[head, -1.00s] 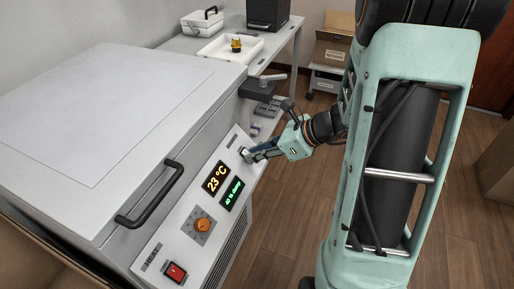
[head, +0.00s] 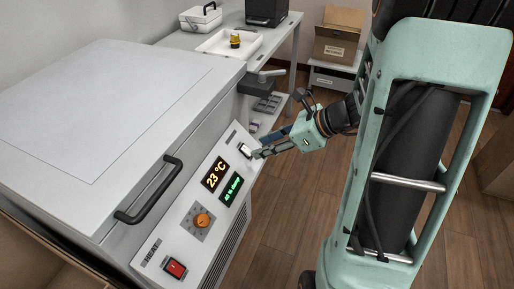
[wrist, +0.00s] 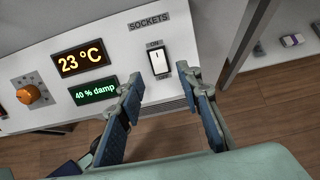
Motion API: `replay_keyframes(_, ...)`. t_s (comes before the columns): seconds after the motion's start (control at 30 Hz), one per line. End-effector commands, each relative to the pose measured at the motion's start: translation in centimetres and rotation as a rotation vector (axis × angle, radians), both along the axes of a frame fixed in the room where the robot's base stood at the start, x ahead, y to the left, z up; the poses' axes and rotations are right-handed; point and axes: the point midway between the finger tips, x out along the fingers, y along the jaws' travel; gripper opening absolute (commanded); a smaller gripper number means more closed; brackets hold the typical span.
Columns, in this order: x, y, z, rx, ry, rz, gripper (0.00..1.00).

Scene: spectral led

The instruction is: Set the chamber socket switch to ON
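The chamber (head: 215,100) is a large grey-white box with a sloped front panel. Its socket switch (wrist: 158,62) is a white rocker in a black frame, between an "ON" label above and a small label below, under the word "SOCKETS". It also shows at the panel's upper right end in the head view (head: 244,150). I cannot tell for certain which way the rocker is tipped. My gripper (wrist: 166,86) is open and empty, its two fingers apart just below the switch in the wrist view. In the head view my gripper (head: 258,152) is close beside the switch.
The panel also has a temperature display (head: 214,173), a damp display (head: 231,188), an orange knob (head: 203,221) and a red switch (head: 175,268). A black handle (head: 150,190) and a lid clamp (head: 263,83) stick out. Open floor lies right of the chamber.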

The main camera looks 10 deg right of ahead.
Motion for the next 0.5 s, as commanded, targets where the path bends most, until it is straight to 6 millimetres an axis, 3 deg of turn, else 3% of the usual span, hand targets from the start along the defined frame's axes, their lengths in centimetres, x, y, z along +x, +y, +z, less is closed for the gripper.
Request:
replay_keyframes(0.2, -2.0, -3.0, 3.2, -0.002, -0.004, -0.002, 0.33)
replay_keyframes(0.5, -3.6, -5.0, 5.4, 0.000, 0.000, -0.001, 0.33)
